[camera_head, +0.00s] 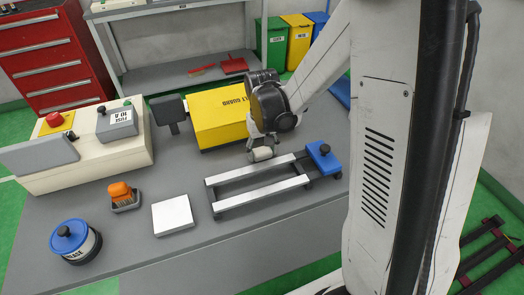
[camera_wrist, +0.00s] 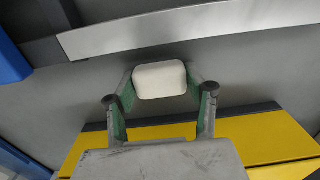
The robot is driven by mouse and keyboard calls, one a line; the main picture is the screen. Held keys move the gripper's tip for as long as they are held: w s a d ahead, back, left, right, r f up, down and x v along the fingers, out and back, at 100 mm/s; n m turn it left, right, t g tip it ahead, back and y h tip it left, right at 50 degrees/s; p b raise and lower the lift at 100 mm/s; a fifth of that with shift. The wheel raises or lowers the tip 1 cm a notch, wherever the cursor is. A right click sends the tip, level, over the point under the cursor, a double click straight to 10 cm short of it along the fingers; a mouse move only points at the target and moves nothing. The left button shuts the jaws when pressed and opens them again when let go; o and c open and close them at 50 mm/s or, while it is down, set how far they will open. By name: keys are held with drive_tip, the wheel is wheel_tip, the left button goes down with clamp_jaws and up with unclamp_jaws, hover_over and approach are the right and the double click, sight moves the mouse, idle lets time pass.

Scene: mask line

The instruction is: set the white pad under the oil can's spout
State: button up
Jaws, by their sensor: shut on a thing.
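My gripper (camera_head: 262,143) is over the table's middle, between the yellow guard and the metal rails. Its fingers are shut on a small white block (camera_wrist: 160,80) with rounded corners, which also shows pale grey in the head view (camera_head: 261,154). A flat white square (camera_head: 173,214) lies on the table at the front. I cannot tell which of these two is the task's white pad. No oil can or spout can be made out for certain.
Two metal rails (camera_head: 262,193) with a blue end block (camera_head: 324,158) lie below my gripper. The yellow guard box (camera_head: 218,115) stands behind. An orange-topped item (camera_head: 123,195), a blue-lidded grease tin (camera_head: 75,241) and a cream control box (camera_head: 85,150) stand left.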

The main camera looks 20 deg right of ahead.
sight(262, 150)
drive_tip(key=o, duration=0.9)
wheel_tip(262, 150, up, 12)
drive_tip(key=p, duration=0.2)
drive_tip(key=s+a+r+t, duration=0.1)
drive_tip(key=s+r+t, duration=0.1)
drive_tip(key=s, duration=0.3)
drive_tip(key=s+a+r+t, duration=0.1)
drive_tip(key=s+r+t, duration=0.1)
drive_tip(key=s+r, duration=0.2)
drive_tip(key=s+a+r+t, duration=0.1)
drive_tip(key=s+r+t, duration=0.2)
drive_tip(key=s, duration=0.4)
drive_tip(key=shift+s+r, duration=0.4)
drive_tip(key=shift+s, duration=0.15)
drive_tip(key=c, duration=0.6)
